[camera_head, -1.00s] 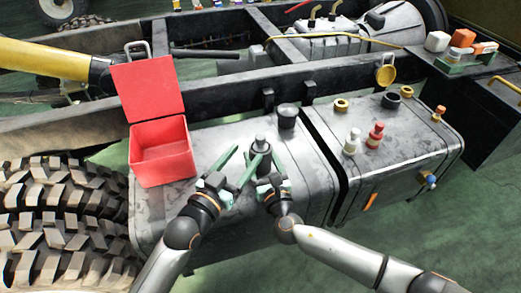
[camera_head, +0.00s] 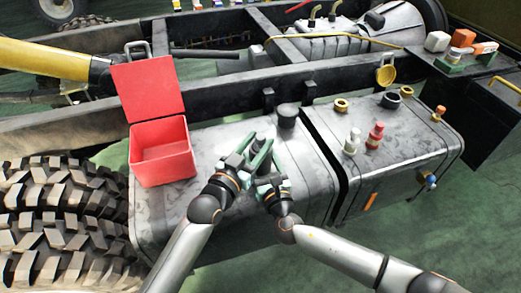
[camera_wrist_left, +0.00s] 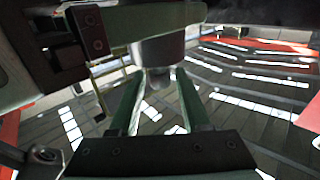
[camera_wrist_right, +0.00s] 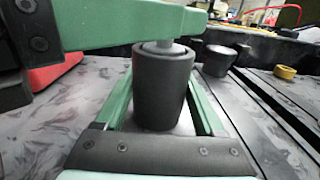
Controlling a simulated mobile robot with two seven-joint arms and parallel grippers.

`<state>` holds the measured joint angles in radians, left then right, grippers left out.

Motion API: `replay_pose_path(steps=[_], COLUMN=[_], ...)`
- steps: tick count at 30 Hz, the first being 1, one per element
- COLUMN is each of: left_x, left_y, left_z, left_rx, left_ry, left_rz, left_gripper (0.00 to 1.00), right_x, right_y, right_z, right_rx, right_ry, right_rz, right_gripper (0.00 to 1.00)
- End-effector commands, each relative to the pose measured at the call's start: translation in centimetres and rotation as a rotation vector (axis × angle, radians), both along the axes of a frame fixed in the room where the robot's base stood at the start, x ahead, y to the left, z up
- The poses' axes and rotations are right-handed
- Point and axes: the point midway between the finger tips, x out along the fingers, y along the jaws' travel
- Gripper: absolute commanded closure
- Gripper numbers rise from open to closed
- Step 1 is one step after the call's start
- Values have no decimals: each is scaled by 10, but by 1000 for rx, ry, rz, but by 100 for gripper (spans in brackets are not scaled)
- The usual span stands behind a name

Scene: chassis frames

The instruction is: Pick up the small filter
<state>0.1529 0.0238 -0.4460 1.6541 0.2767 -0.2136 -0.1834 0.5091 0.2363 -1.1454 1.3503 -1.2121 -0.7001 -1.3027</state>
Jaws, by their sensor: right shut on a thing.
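The small filter is a dark cylinder (camera_wrist_right: 163,90) with a narrower grey knob on top. In the right wrist view it stands upright between the green fingers of my right gripper (camera_head: 264,160), which is shut on it. My left gripper (camera_head: 240,154) is beside the right one, and its finger passes over the filter's top. In the left wrist view the filter's grey body (camera_wrist_left: 160,50) and knob show between and beyond the left fingers, which stand apart. I cannot tell whether they touch the knob. In the head view the grippers mostly hide the filter.
An open red box (camera_head: 162,153) stands on the grey tank (camera_head: 300,175), left of my grippers. A dark cap (camera_head: 287,115) rises just behind them. A second tank (camera_head: 410,150) with red and white fittings lies right. A large tyre (camera_head: 60,220) is at left.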

Motion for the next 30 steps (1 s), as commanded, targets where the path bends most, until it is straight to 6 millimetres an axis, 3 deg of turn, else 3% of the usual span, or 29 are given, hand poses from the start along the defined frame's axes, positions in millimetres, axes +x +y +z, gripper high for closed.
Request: replay_pose_path(steps=[1,12,26,30], left_x=[0,0,0,0], left_y=[0,0,0,0], left_z=[0,0,1,13], left_rx=[0,0,0,-3], left_ry=[0,1,0,-4], left_rz=[0,0,0,0], left_gripper=[59,100,100,100], right_x=[0,0,0,0], right_y=[0,0,0,0], right_z=[-1,-1,-1,-1], right_rx=[-1,-1,-1,-1], right_ry=[1,1,1,1], right_rz=[0,0,0,0], right_gripper=[97,97,97,97])
